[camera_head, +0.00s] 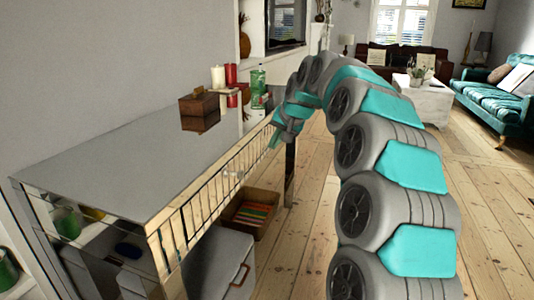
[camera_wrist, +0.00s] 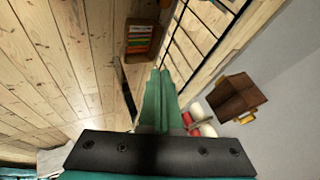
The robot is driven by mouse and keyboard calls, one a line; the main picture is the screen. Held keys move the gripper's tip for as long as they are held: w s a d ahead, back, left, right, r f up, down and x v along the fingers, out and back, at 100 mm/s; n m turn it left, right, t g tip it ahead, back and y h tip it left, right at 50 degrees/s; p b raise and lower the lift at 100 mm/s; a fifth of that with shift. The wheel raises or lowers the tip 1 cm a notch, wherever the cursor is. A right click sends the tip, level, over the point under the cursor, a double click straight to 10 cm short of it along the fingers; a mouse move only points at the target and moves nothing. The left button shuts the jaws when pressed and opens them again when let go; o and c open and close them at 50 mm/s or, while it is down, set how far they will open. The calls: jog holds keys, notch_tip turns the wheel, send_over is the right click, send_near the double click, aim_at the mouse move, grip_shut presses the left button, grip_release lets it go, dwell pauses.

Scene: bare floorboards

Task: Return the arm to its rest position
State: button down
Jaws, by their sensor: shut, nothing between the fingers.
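My arm arches forward from the lower right of the head view, over the floor to the right of the mirrored console table (camera_head: 120,165). My gripper (camera_head: 274,143) is at the far end of the arm, by the table's far right corner, pointing down. In the wrist view my gripper (camera_wrist: 158,72) shows its two green fingers pressed together, with nothing between them. Whether the fingers touch the table edge cannot be told.
On the table stand a wooden box (camera_head: 199,108), a white candle (camera_head: 218,77), a red candle (camera_head: 231,74) and a green bottle (camera_head: 258,82). A crate of books (camera_head: 252,217) and a grey bin (camera_head: 217,265) sit below. Open floor (camera_head: 490,200) lies right.

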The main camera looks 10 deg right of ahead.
jog(key=s+a+f+n+g, duration=0.1)
jog(key=s+a+f, duration=0.15)
jog(key=s, duration=0.45)
jog(key=s+a+f+n+g, duration=0.1)
jog(key=s+a+g, duration=0.15)
jog(key=s, duration=0.45)
jog(key=s+a+f+n, duration=0.2)
jog(key=s+a, duration=0.1)
jog(key=s, duration=0.4)
jog(key=s+f+g, duration=0.1)
jog(key=s+f, duration=0.3)
jog(key=s, duration=0.6)
jog(key=s+f+n+g+h, duration=0.1)
jog(key=s+f, duration=0.4)
jog(key=s, duration=0.5)
jog(key=s+d+f+g+h, duration=0.1)
jog(key=s+f+g, duration=0.2)
jog(key=s, duration=0.7)
jog(key=shift+s+f+n, duration=0.3)
jog(key=shift+f, duration=0.35)
